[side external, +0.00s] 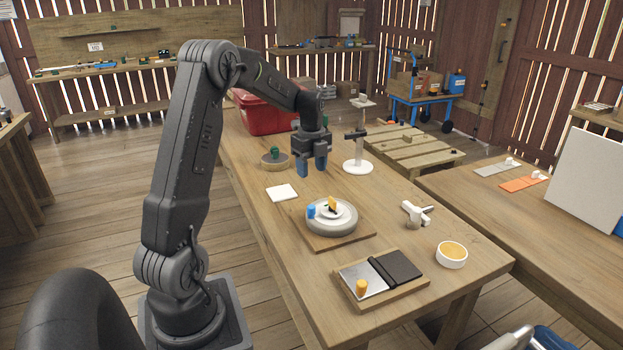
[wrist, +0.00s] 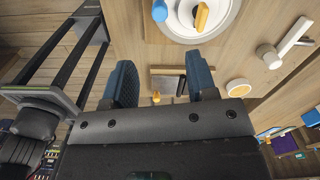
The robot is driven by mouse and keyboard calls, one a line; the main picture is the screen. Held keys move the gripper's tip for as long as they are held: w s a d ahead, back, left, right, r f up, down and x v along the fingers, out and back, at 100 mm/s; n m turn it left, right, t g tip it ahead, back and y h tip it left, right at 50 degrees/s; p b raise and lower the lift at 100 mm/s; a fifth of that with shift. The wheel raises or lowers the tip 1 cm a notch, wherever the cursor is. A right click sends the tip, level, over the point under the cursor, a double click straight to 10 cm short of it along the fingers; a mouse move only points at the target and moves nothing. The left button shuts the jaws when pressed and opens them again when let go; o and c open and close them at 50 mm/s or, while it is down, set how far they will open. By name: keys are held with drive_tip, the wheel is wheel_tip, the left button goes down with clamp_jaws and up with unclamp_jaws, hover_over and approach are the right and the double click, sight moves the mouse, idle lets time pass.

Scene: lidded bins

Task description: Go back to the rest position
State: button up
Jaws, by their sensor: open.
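My gripper (side external: 312,166) hangs above the wooden table (side external: 249,160), with its blue fingers pointing down. It is open and nothing is between the fingers. The fingers also show apart in the wrist view (wrist: 163,85). In the side external view the gripper is behind the round white turntable (side external: 345,226) and in front of the red bin (side external: 262,112). The turntable carries a blue piece (side external: 311,212) and a yellow piece (side external: 332,203) and sits on a wooden board.
A white stand (side external: 358,160) is right of my gripper. A round bowl with a green knob (side external: 275,154) is to its left. A white square (side external: 282,193), a white branched piece (side external: 414,213), an orange-filled bowl (side external: 451,255) and a board with a dark flap (side external: 398,266) lie nearer.

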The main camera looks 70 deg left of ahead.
drive_tip(key=shift+r, duration=0.15)
drive_tip(key=s+d+r+n+t+y, duration=0.1)
drive_tip(key=d+r+n, duration=0.3)
drive_tip(key=d, duration=0.5)
drive_tip(key=s+d+r+n+t, duration=0.1)
drive_tip(key=s+d+r+n, duration=0.1)
drive_tip(key=d+r, duration=0.45)
drive_tip(key=s+d+n+t+h, duration=0.1)
drive_tip(key=s+d+n+t, duration=0.2)
drive_tip(key=s+d+n, duration=0.6)
drive_tip(key=s+d, duration=0.4)
drive_tip(key=d, duration=0.3)
drive_tip(key=shift+d+f+n+t, duration=0.25)
drive_tip(key=shift+d+n+t, duration=0.05)
drive_tip(key=shift+c, duration=0.3)
